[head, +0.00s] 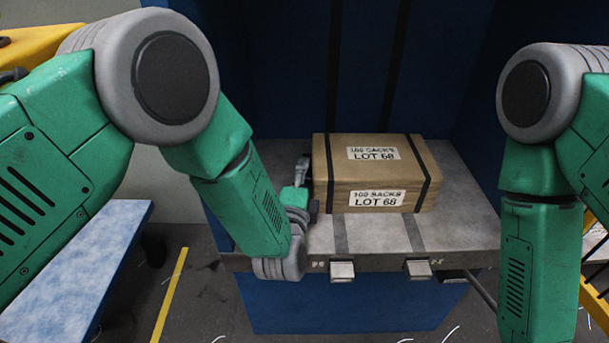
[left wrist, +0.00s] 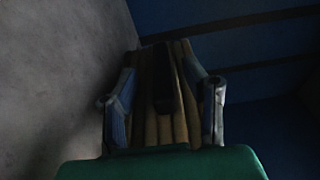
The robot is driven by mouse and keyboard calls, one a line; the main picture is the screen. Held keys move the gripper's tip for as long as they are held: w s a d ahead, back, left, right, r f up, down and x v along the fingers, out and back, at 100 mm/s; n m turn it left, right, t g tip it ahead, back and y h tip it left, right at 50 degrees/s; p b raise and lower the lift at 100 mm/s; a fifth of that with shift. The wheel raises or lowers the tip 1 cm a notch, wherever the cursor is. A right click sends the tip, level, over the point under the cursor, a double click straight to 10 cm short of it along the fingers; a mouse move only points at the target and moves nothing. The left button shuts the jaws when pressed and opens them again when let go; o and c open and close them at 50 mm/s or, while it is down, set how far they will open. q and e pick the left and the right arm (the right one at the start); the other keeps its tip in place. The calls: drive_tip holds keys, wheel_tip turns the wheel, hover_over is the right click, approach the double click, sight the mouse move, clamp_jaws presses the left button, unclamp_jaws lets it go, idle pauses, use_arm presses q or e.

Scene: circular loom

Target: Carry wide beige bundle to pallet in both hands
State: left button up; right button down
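The wide beige bundle (head: 338,172) is a boxy pack with black straps and two white labels reading "100 SACKS LOT 68". It lies flat on a grey metal shelf (head: 460,225) in a dark blue bay. My left gripper (head: 304,170) is at the bundle's left end. In the dim left wrist view the two fingers of my left gripper (left wrist: 167,108) stand apart, with the bundle's ribbed end (left wrist: 150,115) and a dark strap showing between them. Contact is too dark to judge. My right arm reaches down at the right, its gripper outside the picture. I cannot make out a pallet.
A blue-and-white slab (head: 85,265) is at the lower left, beside a yellow floor line (head: 170,295). Two metal tabs (head: 342,271) stick out from the shelf's front edge. Blue walls close off the back. Yellow framework (head: 594,305) stands at the lower right.

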use_arm(q)
drive_tip(key=shift+w+d, duration=0.15)
drive_tip(key=shift+w, duration=0.5)
use_arm(e)
drive_tip(key=shift+f, duration=0.2)
use_arm(q)
clamp_jaws()
drive_tip(key=shift+s+f, duration=0.1)
drive_tip(key=shift+s, duration=0.05)
use_arm(e)
drive_tip(key=shift+s, duration=0.15)
